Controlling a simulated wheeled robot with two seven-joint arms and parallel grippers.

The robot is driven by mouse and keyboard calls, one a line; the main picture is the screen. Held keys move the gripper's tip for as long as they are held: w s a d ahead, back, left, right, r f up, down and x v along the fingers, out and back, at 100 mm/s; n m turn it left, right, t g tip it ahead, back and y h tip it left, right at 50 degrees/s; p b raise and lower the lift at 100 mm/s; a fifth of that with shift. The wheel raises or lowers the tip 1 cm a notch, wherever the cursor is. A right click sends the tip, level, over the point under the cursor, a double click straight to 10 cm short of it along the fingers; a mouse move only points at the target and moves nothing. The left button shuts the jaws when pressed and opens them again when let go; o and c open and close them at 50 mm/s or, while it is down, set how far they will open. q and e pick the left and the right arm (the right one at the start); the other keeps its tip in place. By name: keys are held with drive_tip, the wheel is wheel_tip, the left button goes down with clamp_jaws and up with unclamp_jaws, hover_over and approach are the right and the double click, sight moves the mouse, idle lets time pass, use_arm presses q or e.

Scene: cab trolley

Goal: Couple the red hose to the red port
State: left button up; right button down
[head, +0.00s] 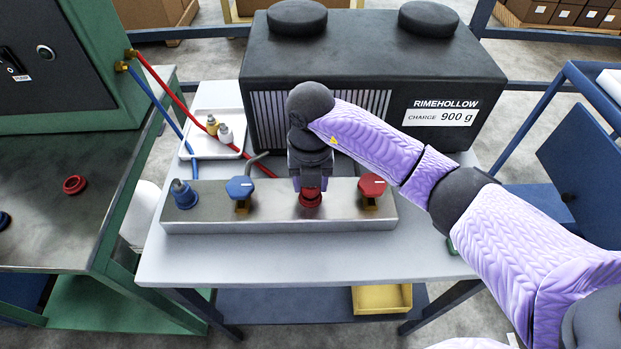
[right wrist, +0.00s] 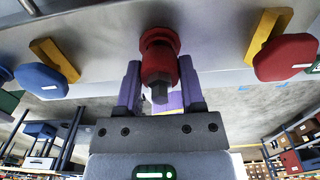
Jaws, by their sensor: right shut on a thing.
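My right gripper (head: 311,189) reaches down over the metal manifold (head: 270,218) and is shut on a red fitting (head: 311,201). In the right wrist view the fingers flank this red fitting (right wrist: 159,58), whose wide collar meets the manifold and whose dark hex tip points away from it. I cannot tell whether it is the red port or a coupler. The red hose (head: 172,88) runs from the green machine across the trolley and passes out of sight behind the manifold. Its end is hidden. My left gripper is not in view.
The manifold also carries a blue fitting (head: 184,194), a blue knob (head: 240,187) and a red knob (head: 372,185). A blue hose (head: 165,118) hangs at the left. A white tray (head: 203,149) and a large black unit (head: 370,85) stand behind. A red ring (head: 75,185) lies on the left bench.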

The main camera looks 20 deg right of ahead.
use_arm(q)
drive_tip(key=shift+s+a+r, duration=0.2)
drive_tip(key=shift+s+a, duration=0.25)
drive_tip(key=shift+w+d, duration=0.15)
use_arm(e)
drive_tip(key=shift+r+p, duration=0.1)
drive_tip(key=shift+p, duration=0.2)
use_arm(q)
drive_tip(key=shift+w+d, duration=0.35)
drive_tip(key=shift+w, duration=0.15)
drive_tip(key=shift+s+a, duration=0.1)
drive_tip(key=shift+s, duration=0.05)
use_arm(e)
drive_tip(key=shift+f, duration=0.3)
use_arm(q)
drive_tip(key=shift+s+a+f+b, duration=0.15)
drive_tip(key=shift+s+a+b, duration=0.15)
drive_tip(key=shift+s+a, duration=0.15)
use_arm(e)
drive_tip(key=shift+f, duration=0.2)
